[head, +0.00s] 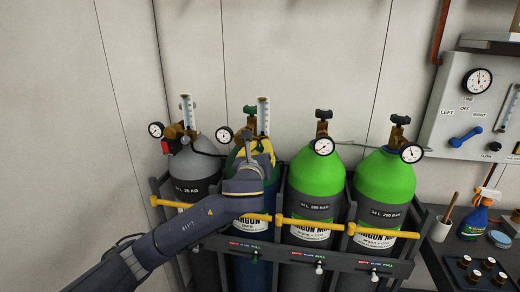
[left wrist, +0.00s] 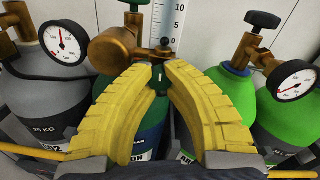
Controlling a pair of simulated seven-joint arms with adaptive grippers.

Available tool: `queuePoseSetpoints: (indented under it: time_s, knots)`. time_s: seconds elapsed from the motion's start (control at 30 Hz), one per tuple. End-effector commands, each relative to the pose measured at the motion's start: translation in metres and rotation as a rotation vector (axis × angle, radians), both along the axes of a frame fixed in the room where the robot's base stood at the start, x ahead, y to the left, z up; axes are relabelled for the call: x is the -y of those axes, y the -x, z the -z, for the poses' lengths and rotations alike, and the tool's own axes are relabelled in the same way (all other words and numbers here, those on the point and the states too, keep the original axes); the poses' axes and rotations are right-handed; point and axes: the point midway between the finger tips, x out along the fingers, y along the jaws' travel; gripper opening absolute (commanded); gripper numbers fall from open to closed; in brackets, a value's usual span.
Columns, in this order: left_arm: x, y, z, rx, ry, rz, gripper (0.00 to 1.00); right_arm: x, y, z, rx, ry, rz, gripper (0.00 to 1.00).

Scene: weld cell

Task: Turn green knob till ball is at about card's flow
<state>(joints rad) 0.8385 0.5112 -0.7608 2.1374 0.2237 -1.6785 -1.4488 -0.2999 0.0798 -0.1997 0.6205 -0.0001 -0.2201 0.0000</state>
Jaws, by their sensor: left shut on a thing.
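My left gripper (head: 258,152) reaches over the dark blue-green cylinder (head: 268,190), second from the left. In the left wrist view its yellow fingers (left wrist: 160,70) close on a small dark green knob (left wrist: 160,78) with a pale mark, below the brass regulator. The fingers hide most of the knob. The clear flow tube (head: 263,115) stands upright behind it; its lower scale (left wrist: 170,25) shows marks from 0 up. A dark spot sits near the tube's foot, but I cannot tell if it is the ball. I cannot make out a flow card. My right gripper is out of view.
A grey cylinder (head: 195,165) stands left and two bright green cylinders (head: 316,178) stand right, with gauges and valves close by. A yellow bar (head: 335,226) crosses the rack. A wall panel (head: 465,115) and a bench with a spray bottle (head: 473,220) are at right.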

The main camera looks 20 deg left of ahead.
Motion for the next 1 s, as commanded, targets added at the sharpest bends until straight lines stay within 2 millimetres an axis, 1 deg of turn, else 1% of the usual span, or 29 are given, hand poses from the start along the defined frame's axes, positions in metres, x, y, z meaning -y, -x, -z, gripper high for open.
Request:
queuePoseSetpoints:
  time_s: [0.03,0.17,1.0]
  knots:
    - [0.0012,0.0,0.0033,-0.004,0.031,0.002,0.0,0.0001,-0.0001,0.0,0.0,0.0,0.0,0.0]
    - [0.002,0.0001,0.0042,0.004,0.133,0.003,0.0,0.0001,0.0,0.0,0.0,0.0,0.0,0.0]
    - [0.0037,0.0,0.0029,0.076,0.93,0.004,0.0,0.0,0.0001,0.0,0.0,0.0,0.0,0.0]
